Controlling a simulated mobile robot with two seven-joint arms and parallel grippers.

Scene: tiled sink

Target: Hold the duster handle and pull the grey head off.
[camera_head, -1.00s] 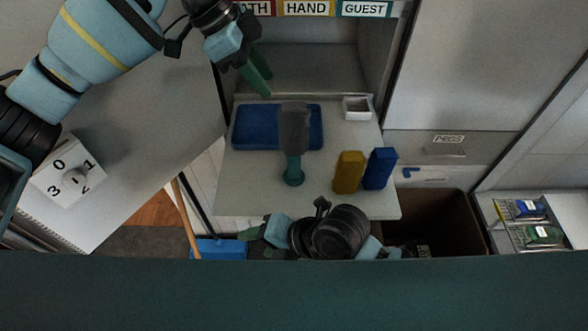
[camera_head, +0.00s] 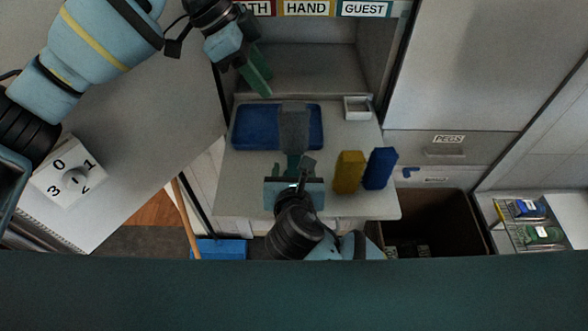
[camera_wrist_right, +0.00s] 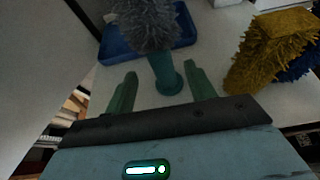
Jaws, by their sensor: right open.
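The duster stands on the pull-out shelf, its grey head (camera_head: 294,128) at the top in front of the blue tray. Its teal handle (camera_wrist_right: 167,76) shows below the head in the right wrist view. My right gripper (camera_wrist_right: 160,82) is open, with its green fingers on either side of the handle's lower part and a gap visible on both sides. In the head view my right gripper (camera_head: 292,172) hides most of the handle. My left gripper (camera_head: 258,78) is up at the back left, above the shelf and away from the duster; its two fingers look slightly apart.
A blue tray (camera_head: 245,128) lies behind the duster. A small white dish (camera_head: 357,108) sits at the back right. A brown bin (camera_head: 432,220) is at the lower right.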

